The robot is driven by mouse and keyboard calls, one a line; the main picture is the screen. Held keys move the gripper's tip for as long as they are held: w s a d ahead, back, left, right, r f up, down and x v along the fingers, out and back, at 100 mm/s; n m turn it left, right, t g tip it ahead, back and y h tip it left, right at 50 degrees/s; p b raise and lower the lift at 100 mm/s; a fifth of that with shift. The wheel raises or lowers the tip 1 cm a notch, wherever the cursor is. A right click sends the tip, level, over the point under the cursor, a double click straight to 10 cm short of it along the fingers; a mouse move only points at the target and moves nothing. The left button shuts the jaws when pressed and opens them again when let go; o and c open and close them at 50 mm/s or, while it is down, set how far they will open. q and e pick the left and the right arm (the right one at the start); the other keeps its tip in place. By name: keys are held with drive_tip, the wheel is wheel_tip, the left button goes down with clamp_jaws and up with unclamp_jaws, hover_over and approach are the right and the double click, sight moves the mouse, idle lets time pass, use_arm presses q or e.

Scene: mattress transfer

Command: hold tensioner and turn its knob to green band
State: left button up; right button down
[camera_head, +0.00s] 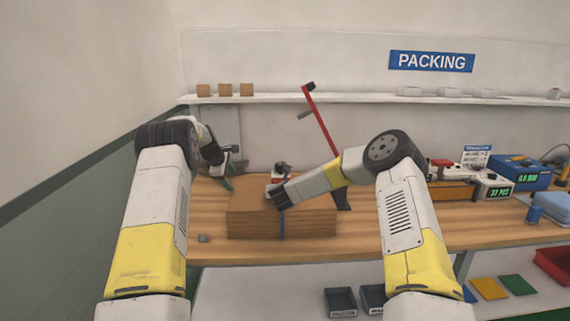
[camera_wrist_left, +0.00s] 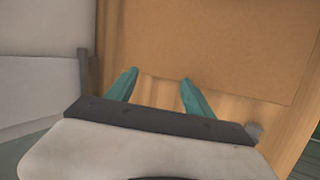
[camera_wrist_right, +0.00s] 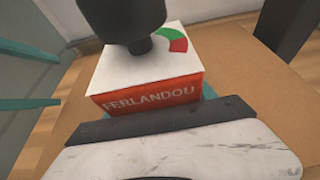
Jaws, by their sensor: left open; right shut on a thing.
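The tensioner (camera_wrist_right: 148,78) is a white-topped box with a red front reading FERLANDOU, on top of the cardboard carton (camera_head: 258,222). Its black knob (camera_wrist_right: 123,18) stands above a dial with a green and red band (camera_wrist_right: 172,40); no pointer is visible. In the head view the tensioner (camera_head: 279,174) is small and partly covered by my right gripper (camera_head: 272,191), which is shut on it; its fingers are mostly hidden. My left gripper (camera_wrist_left: 160,76) is open and empty near the carton's edge, left of the tensioner. Its teal fingers also show in the right wrist view (camera_wrist_right: 30,103).
A blue strap (camera_head: 282,226) runs down the carton's front. A red-armed tool (camera_head: 320,118) stands behind it. A scale (camera_head: 494,188) and blue case (camera_head: 520,172) stand at right.

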use_arm(q)
drive_tip(key=w+a+m+t+y, duration=0.2)
drive_tip(key=a+m+t+y, duration=0.15)
drive_tip(key=a+m, duration=0.2)
drive_tip(key=m+t+h, duration=0.3)
drive_tip(key=m+h, duration=1.1)
drive_tip(key=m, duration=0.7)
approach(277, 166)
drive_tip(key=x, duration=0.3)
drive_tip(key=shift+w+d, duration=0.35)
drive_tip(key=shift+w, duration=0.05)
drive_tip(key=shift+n, duration=0.25)
drive_tip(key=x, duration=1.1)
drive_tip(key=shift+w+f, duration=0.15)
drive_tip(key=shift+w, duration=0.05)
clamp_jaws()
